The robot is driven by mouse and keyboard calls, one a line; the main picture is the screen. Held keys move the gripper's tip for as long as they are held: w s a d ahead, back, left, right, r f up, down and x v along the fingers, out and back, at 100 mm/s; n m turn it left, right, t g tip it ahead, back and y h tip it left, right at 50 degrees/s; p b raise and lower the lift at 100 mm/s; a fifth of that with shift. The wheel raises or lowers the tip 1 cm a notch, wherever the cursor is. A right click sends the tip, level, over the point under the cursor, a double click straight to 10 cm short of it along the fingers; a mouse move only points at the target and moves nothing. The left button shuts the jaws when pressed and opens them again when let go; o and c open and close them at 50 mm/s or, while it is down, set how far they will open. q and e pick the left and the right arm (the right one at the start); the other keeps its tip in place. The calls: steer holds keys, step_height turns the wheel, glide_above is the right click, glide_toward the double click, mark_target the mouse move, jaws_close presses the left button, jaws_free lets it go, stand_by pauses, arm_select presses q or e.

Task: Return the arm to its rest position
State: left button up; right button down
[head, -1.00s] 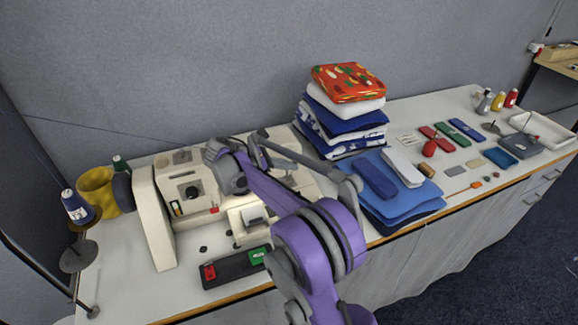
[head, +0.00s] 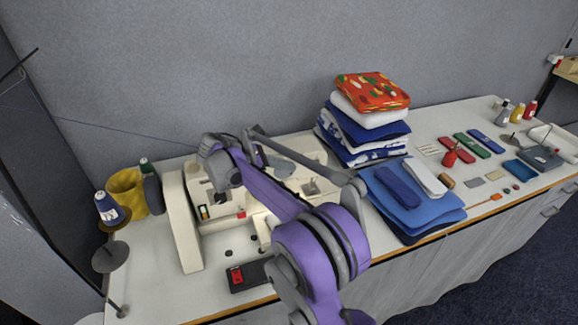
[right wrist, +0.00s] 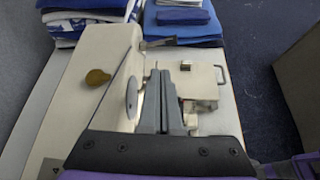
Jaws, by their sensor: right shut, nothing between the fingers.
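My right arm (head: 325,240), purple and grey, reaches in from the bottom over the cream sewing machine (head: 182,225). Its right gripper (head: 258,157) is above the machine, small and partly covered by my arm in the head view. In the right wrist view the two grey fingers (right wrist: 158,88) are together with nothing between them. They point along the machine towards the folded cloth; whether they touch the machine cannot be told. My left gripper is in neither view.
A cloth stack (head: 365,130) and blue folded cloths (head: 435,210) lie right of the machine. A yellow pot (head: 125,190) and blue thread spool (head: 107,210) stand left. A black tray (head: 250,275) lies in front, partly hidden. Small tools cover the table's right part.

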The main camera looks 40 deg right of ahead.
steer(key=shift+s+d, duration=0.2)
stand_by(0.3)
steer(key=s+a+f+m+t+y, duration=0.3)
steer(key=s+a+m+y, duration=0.1)
steer(key=s+a, duration=0.3)
steer(key=s+a+f+m+t+y, duration=0.3)
steer(key=s+a+f+m, duration=0.1)
steer(key=s+a, duration=0.4)
steer(key=s+a+f+m+t+y, duration=0.2)
steer(key=s+a+f+m+y, duration=0.2)
steer(key=s+a, duration=0.4)
steer(key=shift+s+a+m+t+y, duration=0.15)
steer(key=shift+s+m+t+y, duration=0.2)
steer(key=shift+s+m, duration=0.5)
steer(key=shift+w, duration=0.1)
